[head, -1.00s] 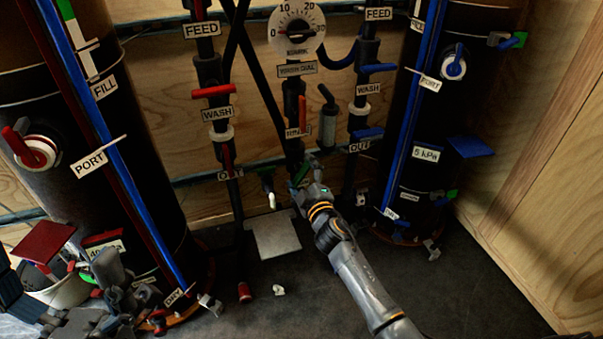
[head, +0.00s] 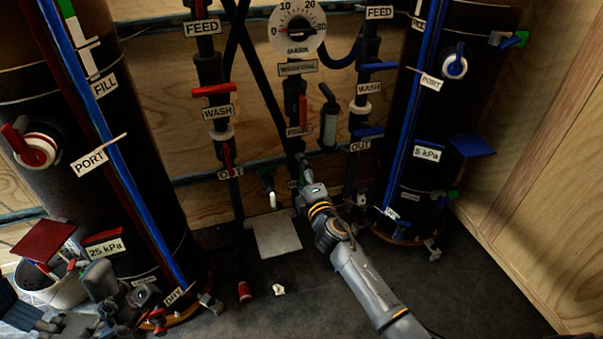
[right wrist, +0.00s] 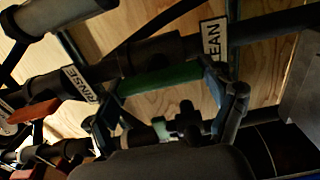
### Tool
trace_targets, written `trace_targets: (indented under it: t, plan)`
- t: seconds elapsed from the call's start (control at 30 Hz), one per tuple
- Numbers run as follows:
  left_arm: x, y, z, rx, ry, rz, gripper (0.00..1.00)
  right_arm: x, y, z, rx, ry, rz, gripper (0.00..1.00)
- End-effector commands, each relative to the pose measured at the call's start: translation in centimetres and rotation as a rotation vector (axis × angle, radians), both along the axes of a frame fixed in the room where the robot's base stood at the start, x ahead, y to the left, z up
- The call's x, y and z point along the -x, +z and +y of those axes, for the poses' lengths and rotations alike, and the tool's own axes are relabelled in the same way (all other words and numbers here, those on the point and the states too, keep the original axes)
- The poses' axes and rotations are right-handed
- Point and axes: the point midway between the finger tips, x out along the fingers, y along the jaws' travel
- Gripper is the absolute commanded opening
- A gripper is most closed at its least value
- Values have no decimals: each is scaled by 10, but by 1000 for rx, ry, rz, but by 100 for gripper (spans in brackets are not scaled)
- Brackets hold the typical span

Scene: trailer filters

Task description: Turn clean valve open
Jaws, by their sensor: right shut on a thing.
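The clean valve's green handle (right wrist: 160,79) lies across the middle of the right wrist view, beside a black pipe and a partly hidden label ending in "EAN" (right wrist: 213,38). My right gripper (right wrist: 160,92) has one finger at each end of the handle and is shut on it. In the head view my right gripper (head: 305,172) is at the lower end of the middle pipe, below the rinse label (head: 298,130); the handle is mostly hidden there. My left gripper (head: 115,285) is at the lower left, near a white bucket; its jaws are unclear.
A round gauge (head: 297,27) sits above the middle pipe. Red valves (head: 213,90) are on the left pipe, blue valves (head: 379,66) on the right pipe. Dark filter tanks stand at both sides. A red cup (head: 245,291) and a small white piece lie on the floor.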

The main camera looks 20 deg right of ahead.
Motion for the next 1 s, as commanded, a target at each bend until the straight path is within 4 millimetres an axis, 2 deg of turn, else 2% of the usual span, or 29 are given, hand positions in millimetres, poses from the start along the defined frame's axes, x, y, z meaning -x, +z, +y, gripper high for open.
trace_targets:
  t: [0.4,0.43,0.5,0.87,1.0]
  plan:
    - [0,0,0,1,1,-3,100,0,0,0,15,1,-2,51]
    - [0,0,0,1,1,-3,100,0,0,0,15,1,-2,89]
    - [0,0,0,1,1,-3,100,0,0,0,14,1,0,100]
    - [2,3,2,6,5,-9,100,1,0,0,10,0,0,100]
    - [1,2,1,5,4,-7,100,12,-1,-1,11,-1,1,100]
